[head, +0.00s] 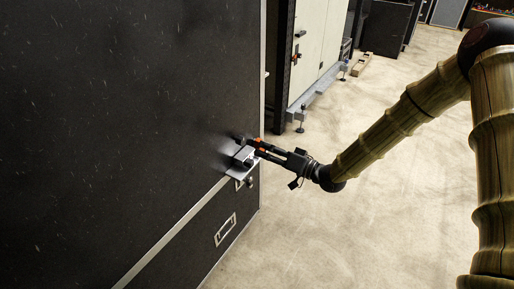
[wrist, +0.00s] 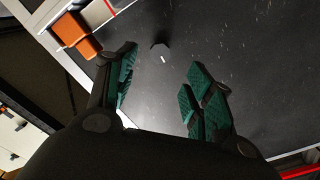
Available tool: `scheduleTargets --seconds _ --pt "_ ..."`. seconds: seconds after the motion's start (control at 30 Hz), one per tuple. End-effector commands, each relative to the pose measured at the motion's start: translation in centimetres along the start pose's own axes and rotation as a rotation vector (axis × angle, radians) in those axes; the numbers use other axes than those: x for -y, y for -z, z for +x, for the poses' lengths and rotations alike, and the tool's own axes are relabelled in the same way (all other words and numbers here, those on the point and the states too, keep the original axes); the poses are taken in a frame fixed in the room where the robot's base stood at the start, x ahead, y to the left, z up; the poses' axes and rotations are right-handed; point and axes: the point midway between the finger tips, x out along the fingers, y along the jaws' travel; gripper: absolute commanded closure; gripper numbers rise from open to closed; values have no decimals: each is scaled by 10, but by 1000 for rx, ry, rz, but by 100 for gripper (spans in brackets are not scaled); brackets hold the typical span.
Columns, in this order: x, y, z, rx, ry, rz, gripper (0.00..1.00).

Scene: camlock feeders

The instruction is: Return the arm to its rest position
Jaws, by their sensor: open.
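My gripper (head: 249,148) is at the end of my stretched-out arm, close to the right edge of a large black cabinet (head: 120,110) in the head view. In the wrist view my gripper (wrist: 165,72) has its two green-padded fingers spread apart with nothing between them. A dark panel (wrist: 260,50) lies beyond the fingers. A small dark knob-like piece (wrist: 160,52) sits on it beyond the gap, and I cannot tell how far away it is.
A silver bracket (head: 243,158) juts from the cabinet edge right beside my gripper. An orange block (wrist: 76,35) shows beside one finger. A recessed handle (head: 225,229) is lower down. White cabinets (head: 318,45) stand behind. The pale floor (head: 350,230) is clear on the right.

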Motion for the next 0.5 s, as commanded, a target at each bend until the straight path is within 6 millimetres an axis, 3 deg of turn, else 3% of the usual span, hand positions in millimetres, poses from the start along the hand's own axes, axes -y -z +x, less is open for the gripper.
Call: scheduleTargets --seconds 0.2,0.5 --pt "0 0 -14 0 1 0 48" --pt "0 0 -15 0 1 0 48"
